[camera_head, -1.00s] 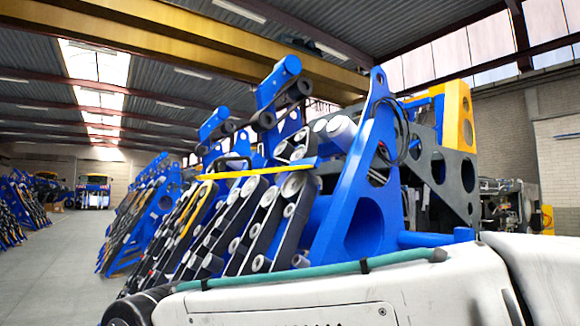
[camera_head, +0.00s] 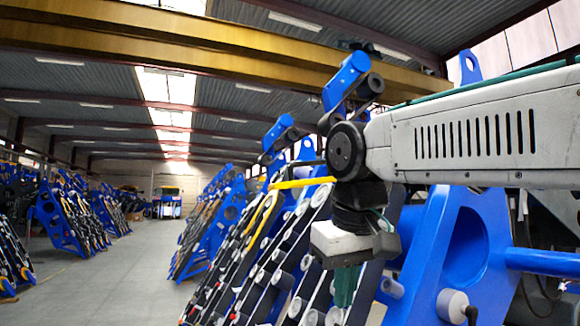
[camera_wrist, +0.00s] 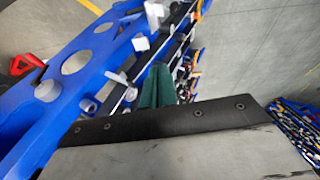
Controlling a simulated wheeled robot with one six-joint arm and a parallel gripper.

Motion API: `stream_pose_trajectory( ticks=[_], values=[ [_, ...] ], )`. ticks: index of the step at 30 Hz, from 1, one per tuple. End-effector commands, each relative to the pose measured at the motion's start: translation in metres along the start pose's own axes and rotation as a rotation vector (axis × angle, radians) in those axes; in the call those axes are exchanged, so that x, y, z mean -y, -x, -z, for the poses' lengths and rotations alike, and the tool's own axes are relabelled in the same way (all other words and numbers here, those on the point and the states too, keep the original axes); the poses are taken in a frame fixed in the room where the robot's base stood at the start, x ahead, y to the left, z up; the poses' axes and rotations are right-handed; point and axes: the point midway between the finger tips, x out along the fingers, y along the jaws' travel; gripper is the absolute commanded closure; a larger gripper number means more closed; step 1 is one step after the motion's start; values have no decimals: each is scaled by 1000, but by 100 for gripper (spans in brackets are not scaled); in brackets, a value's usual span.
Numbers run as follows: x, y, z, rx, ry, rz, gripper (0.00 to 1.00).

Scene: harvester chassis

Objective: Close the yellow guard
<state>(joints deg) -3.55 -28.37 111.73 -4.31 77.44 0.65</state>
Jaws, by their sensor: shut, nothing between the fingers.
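The yellow guard (camera_head: 303,183) is a thin bar running across the upper part of the nearest blue harvester chassis in the head view. Its right end passes behind my arm's joint, so that part is hidden. I cannot make out the guard for sure in the wrist view. My gripper (camera_head: 345,287) hangs below my wrist, right of and lower than the guard, in front of the chassis rollers. Its teal fingers also show in the wrist view (camera_wrist: 158,86), pressed together and empty, pointing toward the rollers. They look apart from the guard.
The blue chassis frame (camera_head: 455,245) fills the right side, partly behind my arm. Blue posts with rollers (camera_head: 345,82) rise above the guard. More chassis (camera_head: 62,215) stand on the left. An open grey floor aisle (camera_head: 110,265) lies between the rows.

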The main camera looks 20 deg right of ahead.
Motion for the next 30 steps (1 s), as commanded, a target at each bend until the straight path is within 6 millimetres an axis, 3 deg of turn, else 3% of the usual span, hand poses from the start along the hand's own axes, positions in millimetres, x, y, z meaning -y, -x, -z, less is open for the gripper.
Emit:
stream_pose_trajectory(
  ticks=[1,6,10,15,18,22,26,30],
  values=[
    [0,28,35,-41,8,-8,100],
    [-1,118,129,-181,19,-38,100],
    [0,178,183,-281,17,-54,100],
    [2,231,224,-382,5,-67,100],
    [4,249,235,-418,0,-69,100],
    [4,258,241,-440,-5,-72,100],
    [3,249,247,-443,-6,-72,100],
    [1,226,257,-441,-6,-73,100]
  ],
)
